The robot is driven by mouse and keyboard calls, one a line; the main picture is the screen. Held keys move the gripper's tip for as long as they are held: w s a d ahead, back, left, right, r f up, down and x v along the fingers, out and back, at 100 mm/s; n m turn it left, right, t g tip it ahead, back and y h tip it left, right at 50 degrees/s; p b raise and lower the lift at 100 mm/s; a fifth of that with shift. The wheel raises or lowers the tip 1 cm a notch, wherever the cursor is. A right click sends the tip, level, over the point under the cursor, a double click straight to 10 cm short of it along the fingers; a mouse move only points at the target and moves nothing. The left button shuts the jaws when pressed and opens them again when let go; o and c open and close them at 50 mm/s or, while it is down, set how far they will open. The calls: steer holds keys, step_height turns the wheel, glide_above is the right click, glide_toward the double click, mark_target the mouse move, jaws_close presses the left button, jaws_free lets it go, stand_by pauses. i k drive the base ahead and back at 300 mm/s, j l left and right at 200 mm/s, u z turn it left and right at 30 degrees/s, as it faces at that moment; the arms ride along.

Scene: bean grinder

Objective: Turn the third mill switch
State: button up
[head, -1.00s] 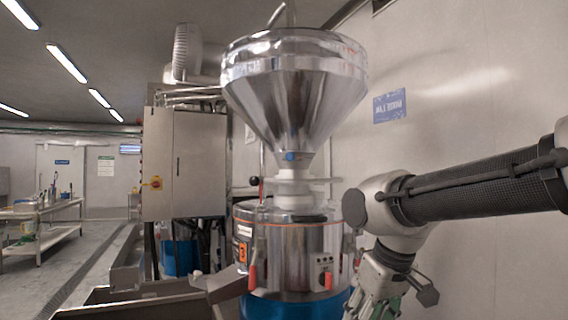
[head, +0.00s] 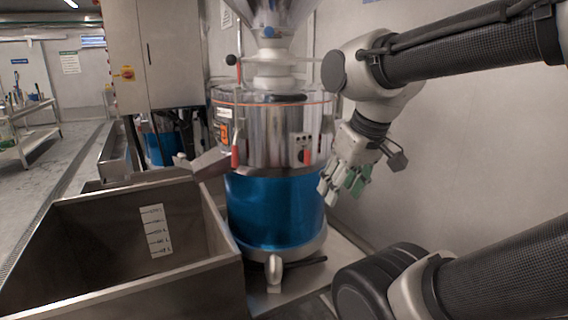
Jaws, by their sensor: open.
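The mill (head: 270,205) stands in the middle of the head view, with a steel upper drum (head: 265,140), a blue lower body and a funnel hopper (head: 290,12) cut off at the top. The single switches are too small to tell apart. My gripper (head: 341,196) is open and empty, pointing down, right of the drum and below the level of the switch plate. I see no contact between them.
A steel bin (head: 215,285) with a marked scale stands at the front left. A grey cabinet (head: 170,60) with a red and yellow knob (head: 124,74) is behind it. A plain wall (head: 480,140) closes the right side. A table (head: 30,135) stands far left.

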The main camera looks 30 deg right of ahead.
mark_target(304, 155)
steer(key=l+z, duration=1.05)
steer(key=i+l, duration=0.05)
